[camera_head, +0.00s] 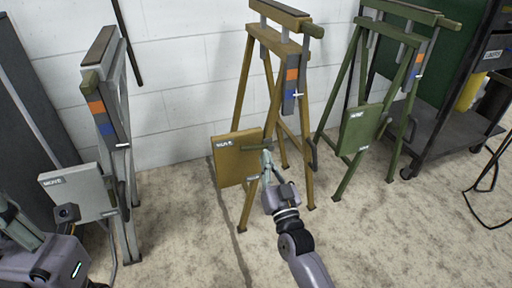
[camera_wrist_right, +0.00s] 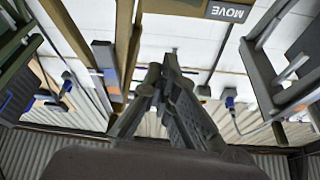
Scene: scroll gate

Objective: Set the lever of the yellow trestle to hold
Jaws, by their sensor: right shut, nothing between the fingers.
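The yellow trestle (camera_head: 248,75) stands upright in the middle of the head view. In the right wrist view a yellow part carries a label (camera_wrist_right: 227,12) reading MOVE. My right gripper (camera_head: 267,152) is shut and empty at the plate's right edge; contact with the bar is unclear. My left gripper (camera_head: 8,212) is partly cut off at the left edge.
A grey trestle (camera_head: 115,125) stands left and a green trestle (camera_head: 350,85) right, each with a similar plate. A dark cart (camera_head: 440,130) stands at the far right, with a black cable (camera_head: 490,170) nearby. Carpet (camera_head: 400,235) at front right is clear.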

